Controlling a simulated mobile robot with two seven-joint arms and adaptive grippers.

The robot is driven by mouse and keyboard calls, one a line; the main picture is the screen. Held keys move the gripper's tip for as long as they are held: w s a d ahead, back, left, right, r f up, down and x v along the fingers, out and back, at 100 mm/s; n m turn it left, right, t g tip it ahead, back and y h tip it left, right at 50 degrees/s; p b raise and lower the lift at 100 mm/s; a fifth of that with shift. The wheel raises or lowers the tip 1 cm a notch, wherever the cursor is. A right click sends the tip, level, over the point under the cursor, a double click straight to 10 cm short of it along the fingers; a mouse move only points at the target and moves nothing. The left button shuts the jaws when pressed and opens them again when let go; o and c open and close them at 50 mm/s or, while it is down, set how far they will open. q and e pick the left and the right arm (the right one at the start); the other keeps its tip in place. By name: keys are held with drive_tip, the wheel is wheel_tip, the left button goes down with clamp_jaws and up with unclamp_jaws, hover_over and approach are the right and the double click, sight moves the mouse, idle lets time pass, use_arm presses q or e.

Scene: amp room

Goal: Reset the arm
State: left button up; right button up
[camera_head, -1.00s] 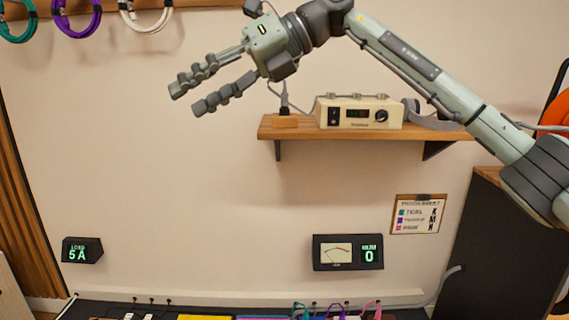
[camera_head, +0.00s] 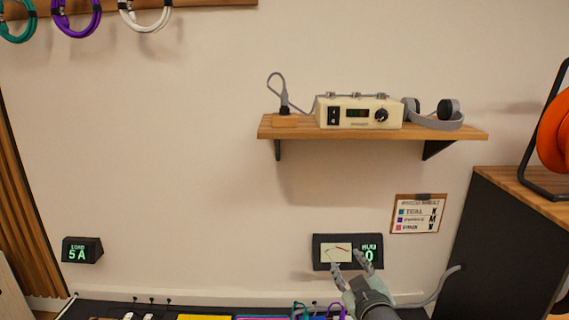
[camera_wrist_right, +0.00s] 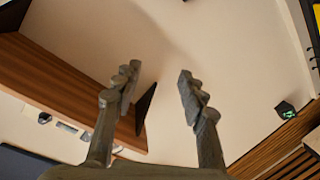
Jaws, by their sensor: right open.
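My right gripper (camera_head: 347,263) is low in the head view, in front of the wall meter (camera_head: 336,253), and hides part of its display. Its two fingers are apart with nothing between them. In the right wrist view the open fingers (camera_wrist_right: 158,95) frame bare wall. My left gripper is not in view.
A wooden shelf (camera_head: 300,132) holds a cream amp unit (camera_head: 359,112), a plugged cable and grey headphones (camera_head: 434,115). A load display (camera_head: 82,250) reads 5 A. Coiled cables hang top left. A dark cabinet (camera_head: 510,240) with an orange reel (camera_head: 556,132) stands right. Cables line the bottom.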

drive_tip(key=s+d+f+m+g+h, duration=0.15)
drive_tip(key=s+d+f+g, duration=0.25)
drive_tip(key=s+f, duration=0.55)
drive_tip(key=s+d+f+m+g+h, duration=0.1)
drive_tip(key=s+d+f+m+g, duration=0.2)
drive_tip(key=s+f, duration=0.6)
drive_tip(key=s+d+f+g, duration=0.2)
drive_tip(key=s+f+g, duration=0.1)
drive_tip(key=s, duration=0.5)
drive_tip(key=s+d+f+g, duration=0.3)
drive_tip(key=s+f, duration=0.2)
drive_tip(key=s, duration=0.3)
drive_tip(key=shift+s+f+m, duration=0.2)
drive_tip(key=shift+m, duration=0.15)
